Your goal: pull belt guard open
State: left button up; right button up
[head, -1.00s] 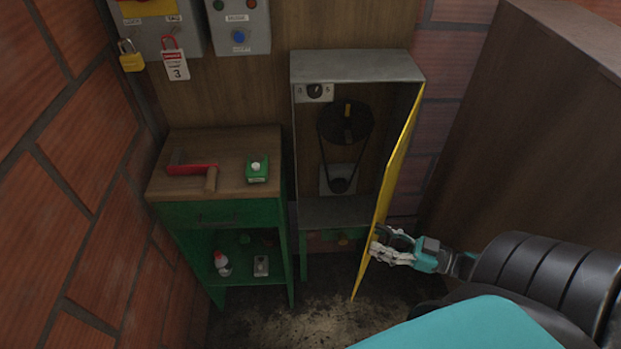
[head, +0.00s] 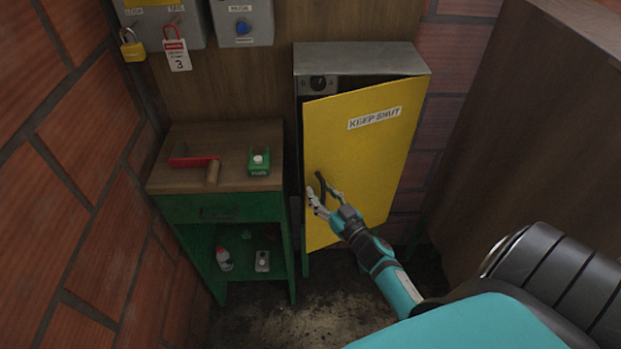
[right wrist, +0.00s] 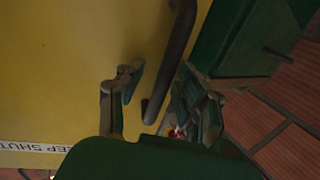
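The yellow belt guard (head: 365,150), labelled "KEEP SHUT", is a door hinged at its right edge on a grey metal box (head: 360,59). It stands slightly ajar, with a dark gap at its top left. Its dark bar handle (head: 320,187) is near the left edge. My right gripper (head: 325,195) is at the handle. In the right wrist view, its fingers (right wrist: 158,85) are apart, one on each side of the handle (right wrist: 172,60); I see no clear grip on it. The belt and pulleys are hidden behind the guard. My left gripper is not in view.
A green bench (head: 228,209) with a wooden top stands left of the box, carrying a red-framed tool (head: 194,161) and a green box (head: 259,161). A brick wall (head: 65,180) closes the left, a brown wooden panel (head: 525,130) the right. Floor in front is clear.

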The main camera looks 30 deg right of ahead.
aim_at(315, 186)
jog(key=w+h+b, duration=0.1)
jog(key=w, duration=0.1)
jog(key=w+m+h+b, duration=0.1)
jog(key=w, duration=0.1)
jog(key=w+d+m+h+b, duration=0.1)
jog(key=w, duration=0.1)
jog(key=shift+f, duration=0.2)
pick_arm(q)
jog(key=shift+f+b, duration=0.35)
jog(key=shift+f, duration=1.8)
pick_arm(e)
jog(key=shift+w+d+r+m+g+h, duration=0.2)
jog(key=shift+w+m+g+h, duration=0.15)
jog(key=shift+w+h, duration=0.25)
